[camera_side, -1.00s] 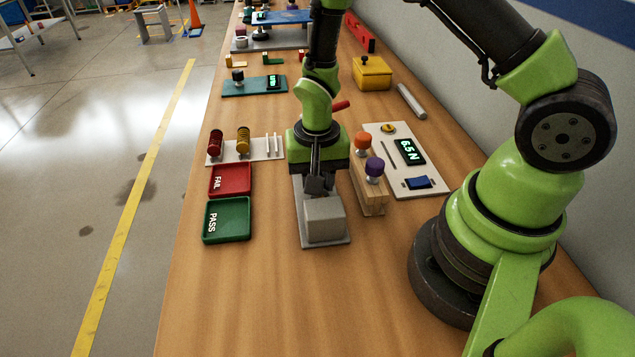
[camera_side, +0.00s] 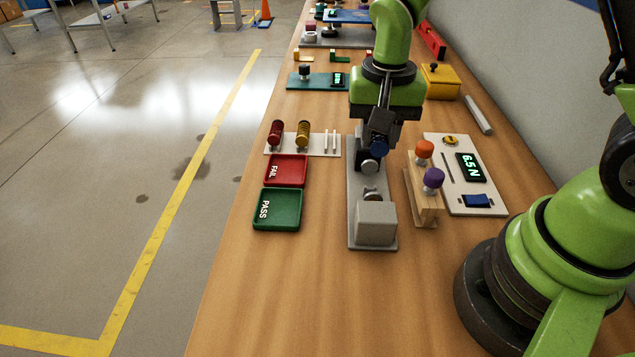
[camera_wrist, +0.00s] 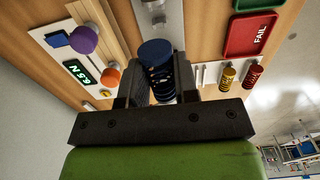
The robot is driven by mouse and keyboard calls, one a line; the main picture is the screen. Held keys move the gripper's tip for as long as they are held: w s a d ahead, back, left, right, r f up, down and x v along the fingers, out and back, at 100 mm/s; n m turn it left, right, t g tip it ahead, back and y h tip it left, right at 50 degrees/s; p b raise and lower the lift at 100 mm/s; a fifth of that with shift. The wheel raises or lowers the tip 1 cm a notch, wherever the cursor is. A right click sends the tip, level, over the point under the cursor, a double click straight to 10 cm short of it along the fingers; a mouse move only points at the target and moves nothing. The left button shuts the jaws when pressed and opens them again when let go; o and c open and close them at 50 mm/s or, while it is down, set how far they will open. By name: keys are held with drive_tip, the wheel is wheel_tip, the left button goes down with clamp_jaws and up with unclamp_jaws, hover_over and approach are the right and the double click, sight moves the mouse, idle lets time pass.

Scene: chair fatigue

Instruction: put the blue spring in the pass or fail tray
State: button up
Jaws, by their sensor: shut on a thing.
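The blue spring (camera_side: 378,146) is a dark blue coil with a blue cap; its cap (camera_wrist: 155,52) faces the camera in the wrist view. My gripper (camera_side: 380,138) is shut on the spring, with one finger on each side of it (camera_wrist: 157,85). It holds the spring above the long grey test fixture (camera_side: 358,230), clear of the trays. The red FAIL tray (camera_side: 285,157) and the green PASS tray (camera_side: 257,222) lie left of the fixture and look empty. The FAIL tray also shows at upper right in the wrist view (camera_wrist: 235,47).
A white rack (camera_side: 318,150) behind the trays holds a red spring (camera_side: 276,134) and a yellow spring (camera_side: 303,135). Right of the fixture stand a wooden block (camera_side: 425,212) with orange and purple knobs and a panel (camera_side: 490,210) reading 6.5 N. The table's front is clear.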

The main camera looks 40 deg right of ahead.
drive_tip(key=w+a+f, duration=0.1)
drive_tip(key=w+a, duration=0.5)
hover_over(279, 210)
wheel_tip(279, 210, down, 6)
drive_tip(key=shift+f, duration=2.7)
drive_tip(key=o, duration=0.6)
drive_tip(key=shift+f, duration=0.1)
drive_tip(key=shift+o, duration=0.2)
